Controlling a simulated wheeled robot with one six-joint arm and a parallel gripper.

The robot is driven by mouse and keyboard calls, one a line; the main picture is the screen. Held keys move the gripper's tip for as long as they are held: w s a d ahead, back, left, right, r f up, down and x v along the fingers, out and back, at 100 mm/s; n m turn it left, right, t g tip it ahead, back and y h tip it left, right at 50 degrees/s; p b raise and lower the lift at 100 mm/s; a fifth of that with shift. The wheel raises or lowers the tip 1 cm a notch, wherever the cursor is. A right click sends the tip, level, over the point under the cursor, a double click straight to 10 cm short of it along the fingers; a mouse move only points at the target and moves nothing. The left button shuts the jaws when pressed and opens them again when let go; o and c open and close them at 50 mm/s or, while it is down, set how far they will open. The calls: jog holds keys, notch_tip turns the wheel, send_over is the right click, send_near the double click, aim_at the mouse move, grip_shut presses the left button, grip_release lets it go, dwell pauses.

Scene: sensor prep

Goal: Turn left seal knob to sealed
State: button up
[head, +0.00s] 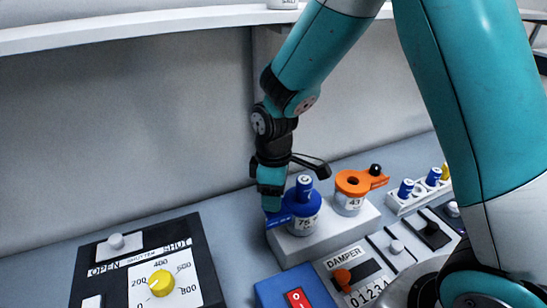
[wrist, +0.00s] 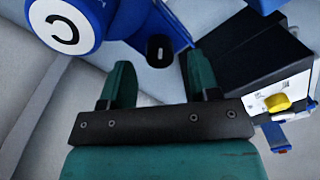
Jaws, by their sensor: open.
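The left seal is a blue collar (head: 301,202) with a side lever (head: 279,219) pointing left, on a white jar labelled 75. In the wrist view the lever (wrist: 182,38) carries a dark upright knob (wrist: 160,50). My gripper (head: 271,207) is over the lever's outer end, pointing down, and hides the knob in the head view. In the wrist view my gripper (wrist: 158,62) is open, with one finger to each side of the knob. Whether a finger touches it cannot be told. A blue capped vial (head: 304,184) stands in the collar.
An orange collar (head: 350,182) with a black-knobbed lever sits on a jar to the right. Both jars share a white block (head: 325,238). A shutter panel (head: 205,258) with a yellow dial, a damper panel (head: 352,258) and a vial rack (head: 418,196) stand around it.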

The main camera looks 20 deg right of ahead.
notch_tip(320, 180, up, 16)
jog(key=b, duration=0.2)
jog(key=shift+w+d+f, duration=0.15)
jog(key=shift+w+f, duration=0.05)
jog(key=shift+w, duration=0.05)
